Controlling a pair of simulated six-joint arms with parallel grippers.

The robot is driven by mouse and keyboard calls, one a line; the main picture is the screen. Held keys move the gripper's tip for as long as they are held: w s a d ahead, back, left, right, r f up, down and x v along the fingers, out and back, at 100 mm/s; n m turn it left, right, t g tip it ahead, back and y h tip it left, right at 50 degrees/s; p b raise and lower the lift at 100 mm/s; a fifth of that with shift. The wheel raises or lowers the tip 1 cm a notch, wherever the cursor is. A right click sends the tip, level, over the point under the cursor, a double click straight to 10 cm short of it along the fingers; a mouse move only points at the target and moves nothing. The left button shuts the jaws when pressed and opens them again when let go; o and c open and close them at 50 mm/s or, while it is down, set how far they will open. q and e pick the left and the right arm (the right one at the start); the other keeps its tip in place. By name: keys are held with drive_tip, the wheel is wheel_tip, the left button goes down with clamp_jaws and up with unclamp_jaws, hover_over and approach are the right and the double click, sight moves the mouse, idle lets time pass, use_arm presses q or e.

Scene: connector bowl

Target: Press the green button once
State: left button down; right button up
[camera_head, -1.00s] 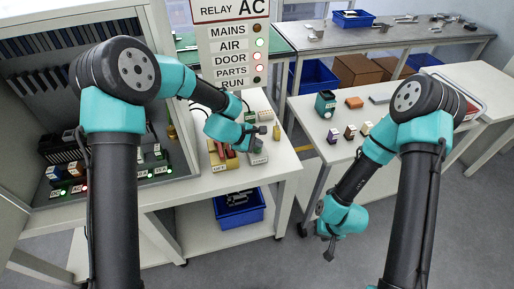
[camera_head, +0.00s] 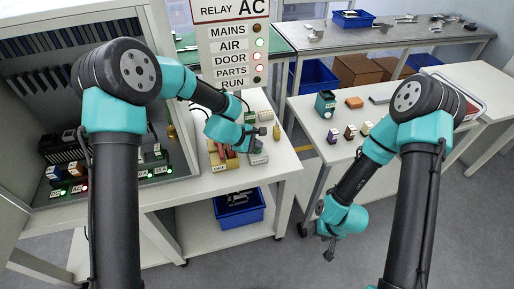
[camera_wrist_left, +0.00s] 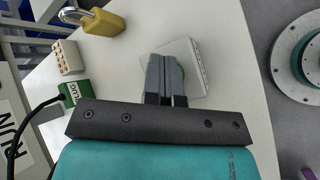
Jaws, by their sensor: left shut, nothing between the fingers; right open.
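The green button (camera_wrist_left: 182,69) shows as a sliver of green beside my left fingers in the left wrist view, on a pale box (camera_wrist_left: 197,85). The fingers hide most of it. In the head view the pale labelled box (camera_head: 259,159) is on the left workbench, partly behind my left wrist. My left gripper (camera_wrist_left: 165,58) is shut and empty, with its fingertips over the box. I cannot tell whether they touch the button. My right gripper (camera_head: 328,254) is open and hangs over the floor between the benches.
A yellow padlock (camera_wrist_left: 104,22), a beige block (camera_wrist_left: 67,57) and a green plug (camera_wrist_left: 72,95) are near the box. A yellow holder (camera_head: 222,160) is left of it. The sign panel (camera_head: 231,45) stands behind. A blue bin (camera_head: 240,210) is on the shelf below.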

sight(257, 150)
use_arm(q)
drive_tip(key=shift+r, duration=0.85)
drive_tip(key=shift+r, duration=0.15)
drive_tip(key=shift+r, duration=2.4)
